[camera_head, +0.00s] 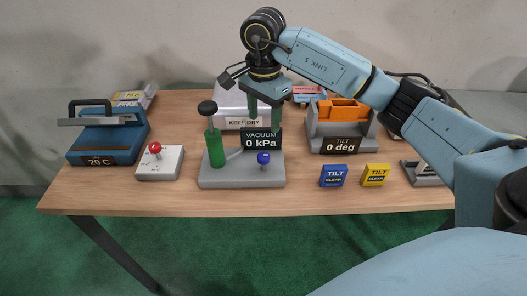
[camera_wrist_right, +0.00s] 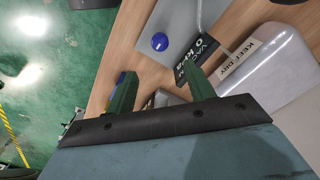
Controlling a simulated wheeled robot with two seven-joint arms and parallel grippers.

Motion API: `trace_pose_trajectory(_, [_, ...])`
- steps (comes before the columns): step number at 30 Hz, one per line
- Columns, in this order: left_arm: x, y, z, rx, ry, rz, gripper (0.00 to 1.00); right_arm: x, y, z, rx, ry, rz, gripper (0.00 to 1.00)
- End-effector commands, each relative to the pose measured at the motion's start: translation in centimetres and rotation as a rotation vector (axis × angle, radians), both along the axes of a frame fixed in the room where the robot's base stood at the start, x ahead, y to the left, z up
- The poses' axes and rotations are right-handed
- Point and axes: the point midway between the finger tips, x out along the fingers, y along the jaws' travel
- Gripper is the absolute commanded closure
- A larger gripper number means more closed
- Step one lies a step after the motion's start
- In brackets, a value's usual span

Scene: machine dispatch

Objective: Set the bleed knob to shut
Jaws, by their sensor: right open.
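The vacuum unit (camera_head: 215,182) is a grey base with a green cylinder (camera_head: 215,150) topped by a black knob and a dark display (camera_head: 261,140) reading "VACUUM 0 kPa". A small blue knob (camera_head: 263,158), which I take as the bleed knob, stands on the base in front of the display. The blue knob (camera_wrist_right: 160,41) also shows in the right wrist view, beyond the fingertips. My right gripper (camera_head: 264,124) is open and empty, above and behind the knob near the display. Its green fingers (camera_wrist_right: 160,76) are apart in the wrist view. My left gripper is out of view.
A blue press-like machine (camera_head: 100,145) marked "20 C" and a red-knobbed box (camera_head: 158,163) stand left. A "KEEP DRY" case (camera_head: 228,100) is behind. Right are the orange tilt unit (camera_head: 341,128) reading "0 deg" and blue (camera_head: 333,176) and yellow (camera_head: 376,175) tilt blocks.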

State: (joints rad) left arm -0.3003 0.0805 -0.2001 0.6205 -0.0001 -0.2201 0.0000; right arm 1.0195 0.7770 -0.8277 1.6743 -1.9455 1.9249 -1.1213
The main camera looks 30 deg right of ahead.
Motion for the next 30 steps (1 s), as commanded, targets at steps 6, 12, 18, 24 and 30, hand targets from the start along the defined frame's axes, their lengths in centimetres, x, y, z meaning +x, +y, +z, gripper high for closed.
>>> trace_pose_trajectory(6, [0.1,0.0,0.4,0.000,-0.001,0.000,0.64,-0.2,0.1,-4.6,0.004,0.006,0.001,0.46])
trace_pose_trajectory(12, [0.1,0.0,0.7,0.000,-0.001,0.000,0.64,-0.1,0.2,-8.6,0.005,0.004,0.000,0.46])
trace_pose_trajectory(18, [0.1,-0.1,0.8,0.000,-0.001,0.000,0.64,0.0,0.2,-11.2,0.006,0.000,0.000,0.46])
trace_pose_trajectory(24, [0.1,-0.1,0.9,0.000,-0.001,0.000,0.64,-0.1,0.2,-12.1,0.006,0.000,0.001,0.46])
trace_pose_trajectory(30, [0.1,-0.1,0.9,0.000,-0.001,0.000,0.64,0.0,0.2,-12.1,0.005,-0.001,0.002,0.46])
